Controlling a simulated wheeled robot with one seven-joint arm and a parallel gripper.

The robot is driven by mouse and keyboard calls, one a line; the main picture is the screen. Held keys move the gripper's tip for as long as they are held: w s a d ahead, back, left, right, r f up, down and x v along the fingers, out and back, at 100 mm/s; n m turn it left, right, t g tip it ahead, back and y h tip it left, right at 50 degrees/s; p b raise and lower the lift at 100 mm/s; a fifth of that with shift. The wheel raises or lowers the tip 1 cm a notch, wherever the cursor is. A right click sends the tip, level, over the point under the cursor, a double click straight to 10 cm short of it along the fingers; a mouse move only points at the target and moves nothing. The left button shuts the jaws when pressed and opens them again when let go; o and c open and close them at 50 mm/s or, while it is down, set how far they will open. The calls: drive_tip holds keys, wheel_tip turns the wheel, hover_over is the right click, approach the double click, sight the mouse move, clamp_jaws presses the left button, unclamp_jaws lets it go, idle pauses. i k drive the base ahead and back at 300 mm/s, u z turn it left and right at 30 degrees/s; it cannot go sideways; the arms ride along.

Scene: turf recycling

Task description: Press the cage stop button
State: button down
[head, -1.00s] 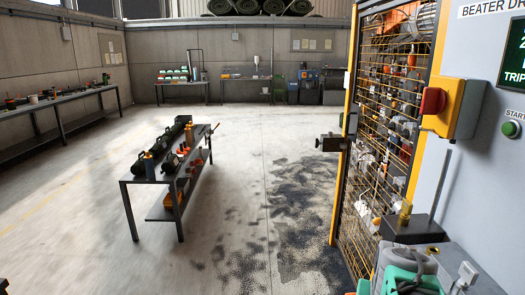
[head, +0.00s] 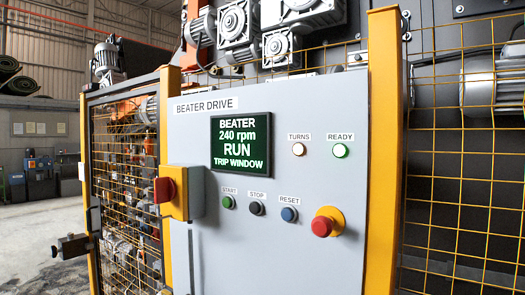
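A grey control panel (head: 270,265) labelled BEATER DRIVE faces me. A black button labelled STOP (head: 257,208) sits in its middle row, between a green START button (head: 228,202) and a blue RESET button (head: 289,214). A larger red mushroom button (head: 322,226) on a yellow housing is at the panel's lower right. No label names any button as the cage stop. The green display (head: 240,143) reads BEATER, 240 rpm, RUN, TRIP WINDOW. My gripper is not in view, and nothing covers the buttons.
A yellow box with a red knob (head: 164,190) sticks out at the panel's left edge. A yellow mesh cage (head: 122,235) with a dark latch (head: 70,246) stands left of it. Open floor lies far left.

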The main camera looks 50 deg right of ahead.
sight(254, 208)
drive_tip(key=z, duration=1.35)
